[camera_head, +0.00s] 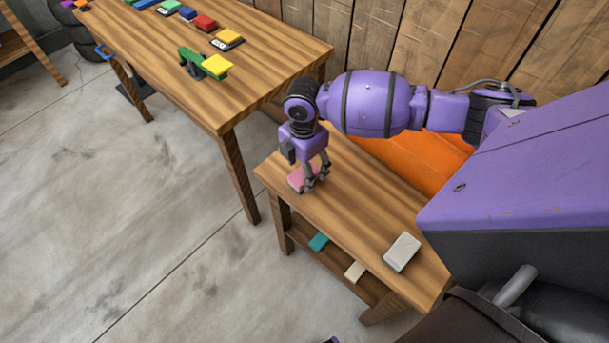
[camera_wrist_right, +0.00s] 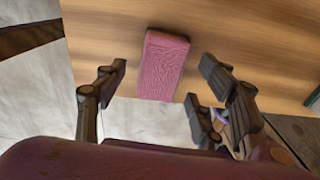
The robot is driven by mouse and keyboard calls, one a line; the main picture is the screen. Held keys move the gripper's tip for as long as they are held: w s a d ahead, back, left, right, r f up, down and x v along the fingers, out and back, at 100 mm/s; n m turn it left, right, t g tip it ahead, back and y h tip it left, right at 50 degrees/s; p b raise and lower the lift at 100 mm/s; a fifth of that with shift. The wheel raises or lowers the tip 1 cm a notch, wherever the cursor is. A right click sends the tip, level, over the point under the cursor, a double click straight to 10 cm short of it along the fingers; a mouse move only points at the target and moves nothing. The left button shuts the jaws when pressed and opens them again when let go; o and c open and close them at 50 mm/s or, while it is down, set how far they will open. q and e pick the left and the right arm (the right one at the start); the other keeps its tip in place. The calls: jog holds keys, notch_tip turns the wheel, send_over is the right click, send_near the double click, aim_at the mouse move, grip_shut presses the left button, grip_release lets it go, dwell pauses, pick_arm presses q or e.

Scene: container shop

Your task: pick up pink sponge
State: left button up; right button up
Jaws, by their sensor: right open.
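The pink sponge (camera_head: 297,179) lies flat on top of the small wooden table (camera_head: 350,215), near its far left end. In the right wrist view the pink sponge (camera_wrist_right: 163,66) is a textured pink block, ahead of and between the fingers. My right gripper (camera_head: 317,182) points down right over the sponge in the head view and partly hides it. In the right wrist view my right gripper (camera_wrist_right: 165,85) has its fingers spread wide, with a gap on either side of the sponge. My left gripper is not in view.
A grey-white block (camera_head: 402,252) lies near the table's right end. The lower shelf holds a teal block (camera_head: 318,242) and a cream block (camera_head: 355,271). A longer table (camera_head: 270,62) with several coloured items stands behind. A wooden wall (camera_head: 410,45) is close behind.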

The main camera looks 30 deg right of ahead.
jog(key=shift+f, duration=1.25)
jog(key=c, duration=1.2)
jog(key=shift+r, duration=0.1)
jog(key=shift+r, duration=0.2)
jog(key=r, duration=0.3)
jog(key=shift+a+r, duration=0.1)
jog(key=shift+a, duration=0.15)
jog(key=s+a+r, duration=0.1)
jog(key=a+r, duration=0.2)
jog(key=a, duration=0.1)
jog(key=s+a+r, duration=0.2)
jog(key=a+r, duration=0.1)
jog(key=a, duration=0.1)
jog(key=s+a+r, duration=0.1)
jog(key=a+r, duration=0.2)
jog(key=a, duration=0.1)
jog(key=shift+s+a+r, duration=0.15)
jog(key=shift+s+a, duration=0.15)
jog(key=shift+a, duration=0.1)
